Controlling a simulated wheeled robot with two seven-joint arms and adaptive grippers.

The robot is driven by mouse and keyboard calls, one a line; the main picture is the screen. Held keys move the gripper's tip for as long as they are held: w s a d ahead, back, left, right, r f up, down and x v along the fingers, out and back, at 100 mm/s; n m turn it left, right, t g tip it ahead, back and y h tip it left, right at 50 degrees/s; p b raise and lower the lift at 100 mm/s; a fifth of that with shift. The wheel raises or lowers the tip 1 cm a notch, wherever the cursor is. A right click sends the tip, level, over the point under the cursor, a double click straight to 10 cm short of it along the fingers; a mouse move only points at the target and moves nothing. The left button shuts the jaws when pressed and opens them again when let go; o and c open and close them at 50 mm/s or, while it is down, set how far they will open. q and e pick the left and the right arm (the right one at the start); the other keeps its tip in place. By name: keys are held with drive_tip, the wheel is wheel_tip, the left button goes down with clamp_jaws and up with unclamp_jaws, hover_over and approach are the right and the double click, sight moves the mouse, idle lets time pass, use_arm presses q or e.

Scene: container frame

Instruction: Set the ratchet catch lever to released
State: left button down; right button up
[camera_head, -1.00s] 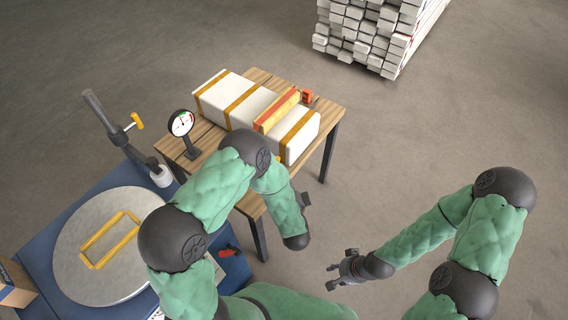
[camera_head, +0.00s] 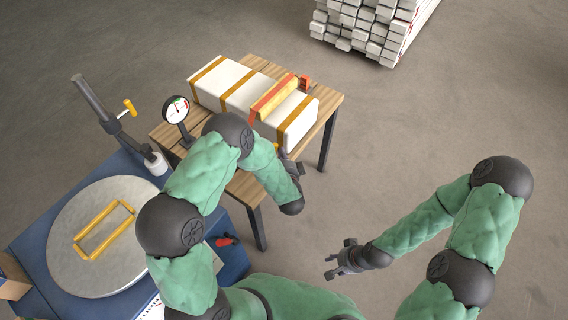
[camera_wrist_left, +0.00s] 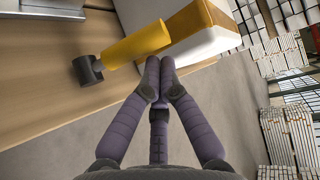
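In the left wrist view a yellow cylindrical handle (camera_wrist_left: 137,45) with a dark end knob (camera_wrist_left: 87,70) lies at the wooden table's edge, beside a yellow-strapped white block. A bit of yellow shows there in the head view (camera_head: 276,148). My left gripper (camera_wrist_left: 159,68) has its fingertips together just below the handle's right end; I see nothing between them, and contact is unclear. In the head view it (camera_head: 294,170) is partly hidden by my arm. My right gripper (camera_head: 332,264) is open and empty over the floor. A red lever (camera_head: 227,239) sits on the blue bench; no label identifies the catch lever.
The wooden table (camera_head: 255,190) carries the white strapped block (camera_head: 210,80) and a dial gauge (camera_head: 176,109). The blue bench (camera_head: 40,235) holds a round grey plate (camera_head: 65,245) and a dark post with an orange handle (camera_head: 128,107). Open floor lies right.

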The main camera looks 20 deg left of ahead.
use_arm(q)
drive_tip(key=shift+x, duration=1)
drive_tip(key=shift+s+a+r, duration=0.2)
drive_tip(key=shift+s, duration=0.25)
drive_tip(key=shift+s+a+r+p, duration=0.1)
drive_tip(key=shift+s+r+p, duration=0.05)
drive_tip(key=shift+s+p, duration=0.2)
drive_tip(key=shift+s+a+n+t, duration=0.2)
drive_tip(key=shift+s+n+t, duration=0.1)
drive_tip(key=shift+s+t, duration=0.15)
drive_tip(key=shift+s+a+b, duration=0.1)
drive_tip(key=shift+s+b, duration=0.2)
drive_tip(key=shift+b, duration=0.05)
drive_tip(key=shift+s+a, duration=0.2)
drive_tip(key=shift+s, duration=0.3)
drive_tip(key=shift+s+a, duration=0.2)
drive_tip(key=shift+s, duration=0.55)
drive_tip(key=shift+s+a, duration=0.1)
drive_tip(key=shift+s, duration=0.05)
